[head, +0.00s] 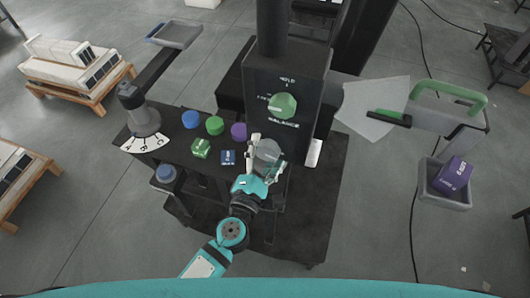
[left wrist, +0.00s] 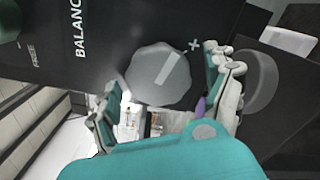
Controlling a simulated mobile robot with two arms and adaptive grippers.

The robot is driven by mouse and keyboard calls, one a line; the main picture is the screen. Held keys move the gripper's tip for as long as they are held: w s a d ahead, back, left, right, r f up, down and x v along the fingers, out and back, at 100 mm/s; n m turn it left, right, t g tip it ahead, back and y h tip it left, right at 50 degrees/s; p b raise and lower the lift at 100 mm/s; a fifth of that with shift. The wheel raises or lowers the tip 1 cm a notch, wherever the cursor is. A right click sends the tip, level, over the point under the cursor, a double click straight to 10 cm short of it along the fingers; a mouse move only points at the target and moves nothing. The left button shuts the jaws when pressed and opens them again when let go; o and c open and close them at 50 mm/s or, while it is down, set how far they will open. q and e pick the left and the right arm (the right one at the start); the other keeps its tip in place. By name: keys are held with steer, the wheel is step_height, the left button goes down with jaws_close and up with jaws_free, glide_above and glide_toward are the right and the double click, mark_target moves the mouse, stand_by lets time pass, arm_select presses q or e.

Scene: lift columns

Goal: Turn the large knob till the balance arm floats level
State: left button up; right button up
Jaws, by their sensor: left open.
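The large grey knob (head: 267,153) is on the front of the black column housing, below the BALANCE lettering. In the left wrist view the knob (left wrist: 160,78) shows a pale pointer line and a plus mark beside it. My left gripper (head: 266,166) is open, with its fingers on either side of the knob; I cannot tell whether they touch it. It also shows in the left wrist view (left wrist: 168,98). The grey arm (head: 425,117) extends right from the column, with a green handle and a hanging tray; I cannot tell whether it is level. My right gripper is not in view.
A green knob (head: 282,105) marked HOLD sits above the grey one. A purple block (head: 454,174) is in the right tray (head: 441,198). A post with an A-B-C dial (head: 145,141) stands left.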

arm_select(q)
steer(key=shift+s+a, duration=0.1)
steer(key=shift+s, duration=0.15)
steer(key=v, duration=1.1)
steer(key=shift+s, duration=0.25)
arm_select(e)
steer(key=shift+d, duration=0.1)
